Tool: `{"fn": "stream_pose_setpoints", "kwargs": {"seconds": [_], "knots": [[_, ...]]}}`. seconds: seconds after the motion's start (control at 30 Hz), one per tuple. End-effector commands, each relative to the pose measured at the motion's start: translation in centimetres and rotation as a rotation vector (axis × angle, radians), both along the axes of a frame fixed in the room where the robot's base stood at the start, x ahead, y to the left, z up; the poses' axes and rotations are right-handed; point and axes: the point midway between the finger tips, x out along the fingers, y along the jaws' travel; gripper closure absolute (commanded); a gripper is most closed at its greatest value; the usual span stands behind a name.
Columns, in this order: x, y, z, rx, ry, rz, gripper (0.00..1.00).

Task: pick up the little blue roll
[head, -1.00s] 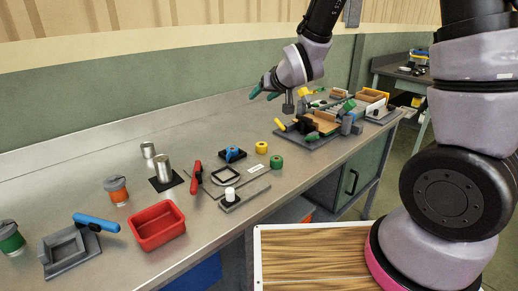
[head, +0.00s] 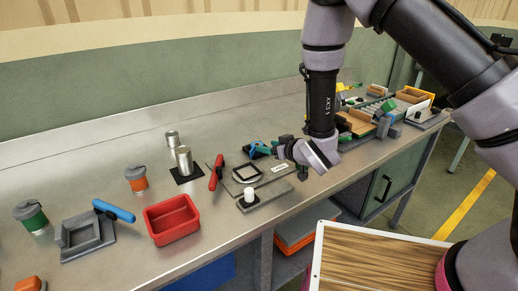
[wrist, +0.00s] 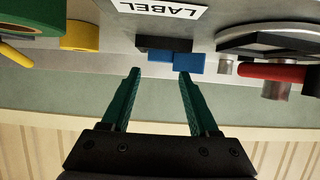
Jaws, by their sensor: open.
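The little blue roll (head: 257,147) sits on a small black base on the metal bench, partly hidden by my gripper in the head view. In the wrist view the blue piece (wrist: 188,63) and its dark base (wrist: 160,44) lie just beyond my fingertips. My gripper (wrist: 159,73) has two teal fingers, spread apart with nothing between them. The blue piece shows mostly toward the right fingertip. Whether a finger touches it I cannot tell.
A yellow roll (wrist: 80,36) and a green roll (wrist: 30,20) stand on the left in the wrist view. The bench back is clear.

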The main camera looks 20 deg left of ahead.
Motion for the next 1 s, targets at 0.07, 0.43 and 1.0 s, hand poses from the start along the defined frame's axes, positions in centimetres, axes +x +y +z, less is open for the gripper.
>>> {"fn": "stream_pose_setpoints", "kwargs": {"seconds": [0.07, 0.43, 1.0], "knots": [[0.3, 0.4, -0.2, 0.000, -0.001, 0.001, 0.39], [2.9, 3.6, -2.3, 0.000, 0.000, 0.001, 0.39], [3.3, 4.0, -2.5, 0.001, 0.001, 0.000, 1.00]]}}
